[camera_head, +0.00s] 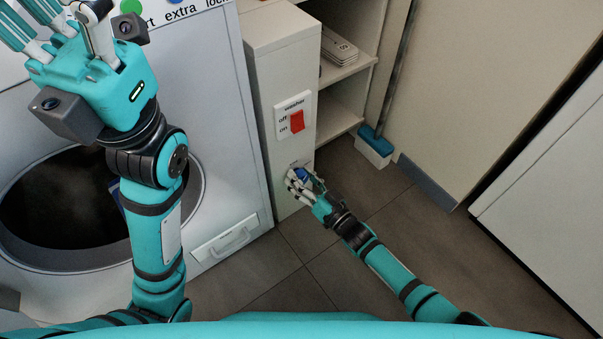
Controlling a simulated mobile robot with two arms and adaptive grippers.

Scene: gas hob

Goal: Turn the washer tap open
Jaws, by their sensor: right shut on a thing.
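The washer tap is a small blue knob (302,174) low on the front of the narrow white panel, below the washer switch. My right gripper (303,185) is shut on the blue knob, and its pale fingers cover much of it. How far the knob is turned cannot be told. My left gripper (62,28) is raised at the upper left in front of the washer. Its fingers look spread and empty, with some tips cut off by the frame edge.
The white washer (215,120) with its dark round door opening (60,195) fills the left. A red off/on switch (297,121) sits above the tap. The tiled floor (300,285) is clear.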

